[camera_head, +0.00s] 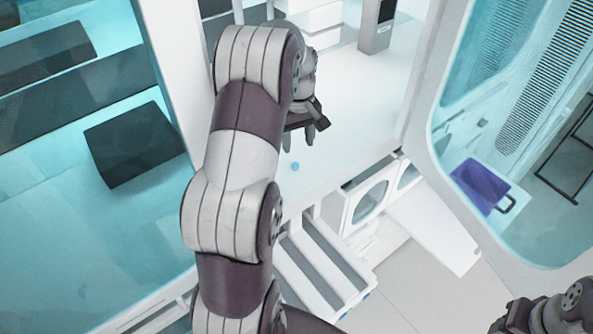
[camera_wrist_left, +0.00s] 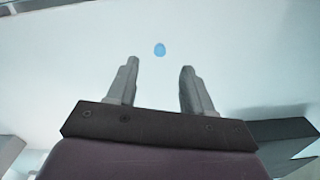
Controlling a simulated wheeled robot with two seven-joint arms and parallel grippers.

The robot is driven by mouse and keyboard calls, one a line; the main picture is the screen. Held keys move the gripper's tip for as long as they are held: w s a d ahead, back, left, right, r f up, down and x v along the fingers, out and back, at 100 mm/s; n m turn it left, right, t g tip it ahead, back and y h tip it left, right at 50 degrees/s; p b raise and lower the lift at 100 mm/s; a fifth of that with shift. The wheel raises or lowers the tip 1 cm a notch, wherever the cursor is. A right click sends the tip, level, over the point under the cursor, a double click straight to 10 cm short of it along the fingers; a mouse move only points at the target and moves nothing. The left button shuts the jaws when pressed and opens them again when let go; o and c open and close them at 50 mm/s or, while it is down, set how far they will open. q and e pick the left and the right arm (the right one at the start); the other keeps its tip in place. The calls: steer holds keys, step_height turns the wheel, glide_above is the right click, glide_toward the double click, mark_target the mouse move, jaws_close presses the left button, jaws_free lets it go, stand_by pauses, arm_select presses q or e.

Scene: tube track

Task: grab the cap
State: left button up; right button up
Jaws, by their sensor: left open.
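The cap (camera_head: 295,166) is a small light-blue round piece on the white work surface (camera_head: 345,125). It also shows in the left wrist view (camera_wrist_left: 160,49), just beyond the fingertips and centred between them. My left gripper (camera_head: 317,134) is open and empty, apart from the cap. Its two grey fingers show spread in the wrist view (camera_wrist_left: 159,65). In the head view the cap lies below and slightly left of the fingers. Part of my right gripper (camera_head: 513,317) shows at the bottom right edge; its fingers cannot be made out.
A grey upright device (camera_head: 377,28) stands at the back of the surface. White units with round openings (camera_head: 370,203) are at the front edge. A glass-like panel with a purple case (camera_head: 482,187) behind it is at right. The surface around the cap is clear.

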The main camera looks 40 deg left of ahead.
arm_select(q)
steer(key=p, duration=0.4)
glide_above(295, 164)
steer(key=f, duration=0.5)
steer(key=shift+w+a, duration=0.15)
steer(key=shift+a, duration=0.05)
step_height(295, 164, down, 3)
steer(key=shift+d+r+p, duration=0.1)
steer(key=shift+p, duration=0.35)
steer(key=shift+d+f, duration=0.15)
steer(key=shift+f, duration=0.4)
steer(key=c, duration=0.9)
jaws_close()
